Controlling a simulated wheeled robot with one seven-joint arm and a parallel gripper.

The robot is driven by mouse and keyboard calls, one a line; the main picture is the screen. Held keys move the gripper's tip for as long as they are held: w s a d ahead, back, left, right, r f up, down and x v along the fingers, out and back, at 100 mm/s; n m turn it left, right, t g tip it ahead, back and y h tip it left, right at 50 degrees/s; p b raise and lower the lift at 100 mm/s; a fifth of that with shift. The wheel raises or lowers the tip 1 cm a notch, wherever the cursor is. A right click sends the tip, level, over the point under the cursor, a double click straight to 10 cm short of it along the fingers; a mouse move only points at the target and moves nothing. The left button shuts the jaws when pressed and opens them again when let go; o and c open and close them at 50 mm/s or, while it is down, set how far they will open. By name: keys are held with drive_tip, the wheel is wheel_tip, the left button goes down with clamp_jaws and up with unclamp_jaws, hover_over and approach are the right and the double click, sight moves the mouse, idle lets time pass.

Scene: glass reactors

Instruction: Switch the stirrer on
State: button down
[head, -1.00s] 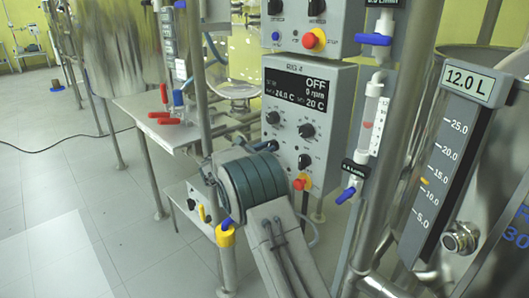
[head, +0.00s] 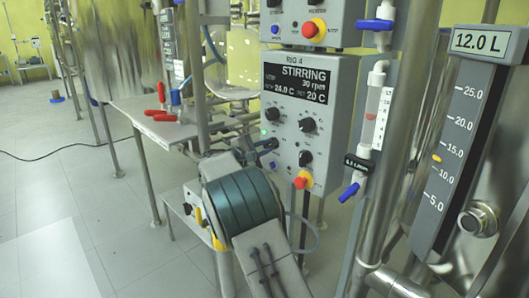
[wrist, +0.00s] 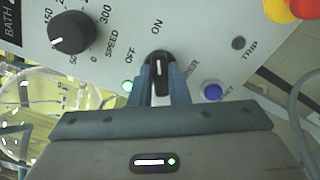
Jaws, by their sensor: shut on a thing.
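The RIG 4 control box (head: 345,75) stands upright in the middle of the head view. Its display (head: 297,83) reads STIRRING, 30 rpm, 24.0 C and set 20 C. In the wrist view the black OFF/ON switch knob (wrist: 158,67) has its white mark pointing towards ON. My gripper (wrist: 160,82) is shut on this knob. A green lamp (wrist: 127,86) is lit beside the knob, and it also shows in the head view (head: 264,133). In the head view my gripper (head: 262,147) is at the box's left edge and partly hides the knob.
The speed knob (wrist: 72,32) and a blue button (wrist: 212,92) are close to my fingers. A red and yellow stop button (head: 303,181) is low on the box. A flowmeter (head: 375,118) and steel vessel are at the right. Open floor is at the left.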

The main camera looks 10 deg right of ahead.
drive_tip(key=shift+s+f, duration=0.1)
drive_tip(key=shift+f, duration=0.05)
idle(0.4)
drive_tip(key=c, duration=1.4)
unclamp_jaws()
drive_tip(key=p+v, duration=0.3)
drive_tip(key=v, duration=1)
drive_tip(key=shift+s+a+p, duration=0.25)
drive_tip(key=shift+a+p, duration=0.05)
drive_tip(key=shift+p, duration=0.05)
